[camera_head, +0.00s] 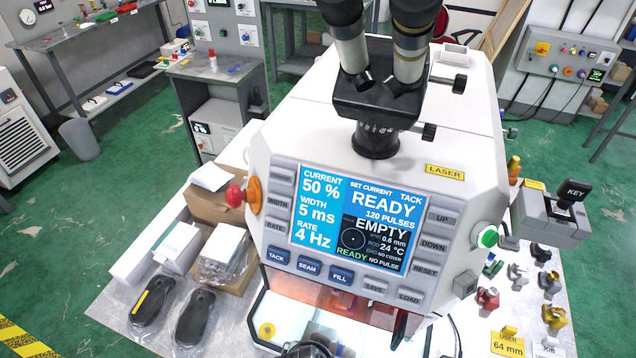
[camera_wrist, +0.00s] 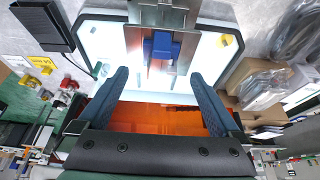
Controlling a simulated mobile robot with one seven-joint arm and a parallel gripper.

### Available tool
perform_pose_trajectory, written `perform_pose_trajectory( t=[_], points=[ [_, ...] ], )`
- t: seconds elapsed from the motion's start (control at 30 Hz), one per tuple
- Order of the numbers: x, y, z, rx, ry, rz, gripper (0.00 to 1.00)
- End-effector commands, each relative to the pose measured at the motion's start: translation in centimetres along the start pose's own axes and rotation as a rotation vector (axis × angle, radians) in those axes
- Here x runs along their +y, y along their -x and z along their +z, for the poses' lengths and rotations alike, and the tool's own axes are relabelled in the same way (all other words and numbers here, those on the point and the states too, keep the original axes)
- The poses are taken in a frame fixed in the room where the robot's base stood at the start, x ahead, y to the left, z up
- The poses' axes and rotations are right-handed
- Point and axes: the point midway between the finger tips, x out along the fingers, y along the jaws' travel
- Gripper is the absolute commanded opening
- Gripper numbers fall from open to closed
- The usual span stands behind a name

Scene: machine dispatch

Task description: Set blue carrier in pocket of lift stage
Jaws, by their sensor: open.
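In the wrist view, a blue block, which looks like the blue carrier (camera_wrist: 162,47), sits at a grey metal fixture, which looks like the lift stage (camera_wrist: 134,38), inside the lit white chamber. Whether it is fully seated in a pocket I cannot tell. My gripper (camera_wrist: 160,73) is open and empty. Its two dark blue fingers stand wide apart, one on each side of the carrier's line, with a gap between the fingertips and the carrier. In the head view the carrier and the fingers are hidden or too small to make out.
The white laser welder (camera_head: 470,170) stands on the bench, its screen reading READY and EMPTY. An orange window (camera_head: 335,303) sits above the chamber opening. Black mice-shaped items (camera_head: 195,318) and boxes (camera_head: 178,246) lie to the left. Small coloured fittings (camera_head: 487,298) stand to the right.

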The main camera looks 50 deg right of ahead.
Motion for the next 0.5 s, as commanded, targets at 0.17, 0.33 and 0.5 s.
perform_pose_trajectory(
  t=[0.17,0.33,0.5],
  points=[
    [-0.1,3.2,0.0,0.003,0.001,-0.002,1.00],
    [-0.1,5.2,0.0,0.001,0.001,-0.001,1.00],
    [0.0,5.8,0.0,0.000,0.000,0.000,1.00]
  ],
)
